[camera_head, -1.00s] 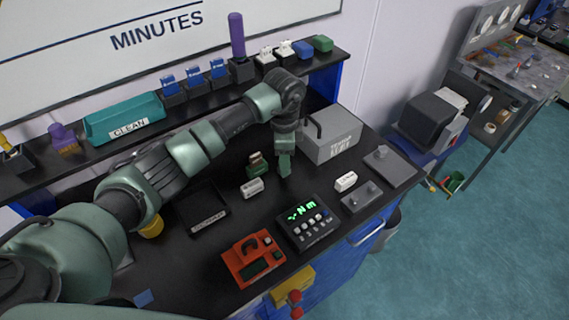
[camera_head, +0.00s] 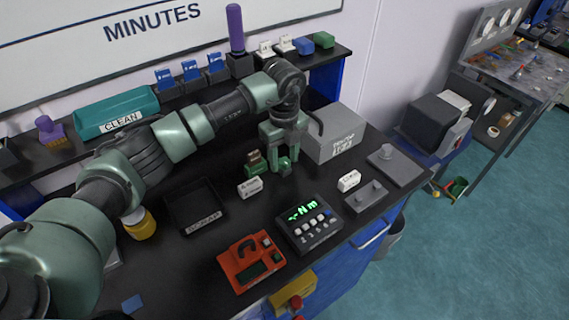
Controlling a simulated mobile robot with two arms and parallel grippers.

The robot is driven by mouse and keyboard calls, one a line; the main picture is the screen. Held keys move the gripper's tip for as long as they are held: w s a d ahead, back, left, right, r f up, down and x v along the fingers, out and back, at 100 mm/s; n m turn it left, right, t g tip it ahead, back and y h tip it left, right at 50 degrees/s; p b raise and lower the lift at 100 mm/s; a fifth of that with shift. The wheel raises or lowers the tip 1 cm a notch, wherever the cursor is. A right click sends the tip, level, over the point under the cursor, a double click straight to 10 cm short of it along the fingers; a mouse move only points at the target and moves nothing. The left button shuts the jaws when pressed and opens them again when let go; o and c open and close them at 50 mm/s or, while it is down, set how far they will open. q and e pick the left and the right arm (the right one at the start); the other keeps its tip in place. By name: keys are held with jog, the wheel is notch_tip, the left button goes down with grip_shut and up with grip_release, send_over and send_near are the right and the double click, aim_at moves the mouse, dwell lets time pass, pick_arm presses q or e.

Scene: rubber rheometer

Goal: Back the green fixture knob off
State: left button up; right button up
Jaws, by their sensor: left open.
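A small green fixture (camera_head: 254,167) with a brownish top stands on the black bench, behind a white labelled block. Its knob is not clearly told apart at this size. My left gripper (camera_head: 281,168) points down just right of the fixture, its two green fingers spread. A small green piece shows low between or behind the fingers, and I cannot tell whether it belongs to the fixture. Nothing is visibly held. My right gripper is not in view.
A grey box (camera_head: 337,133) stands close to the right of the gripper. A white labelled block (camera_head: 249,188), a black scrap tray (camera_head: 195,207), a black display unit (camera_head: 309,225) and an orange device (camera_head: 250,262) lie nearer. A shelf with a teal clean bin (camera_head: 116,112) runs behind.

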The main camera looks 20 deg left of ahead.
pick_arm(q)
grip_shut()
jog(key=shift+r+n+p, duration=0.15)
jog(key=shift+n+p, duration=0.35)
jog(key=shift+n, duration=1.8)
jog(key=shift+p, duration=0.3)
jog(key=n+p, duration=0.1)
jog(key=n, duration=0.1)
jog(key=shift+n, duration=0.3)
jog(key=shift+n+p, duration=0.3)
jog(key=shift+n, duration=0.2)
jog(key=shift+f+n, duration=0.2)
jog(key=shift+n, duration=0.3)
jog(key=shift+r, duration=0.1)
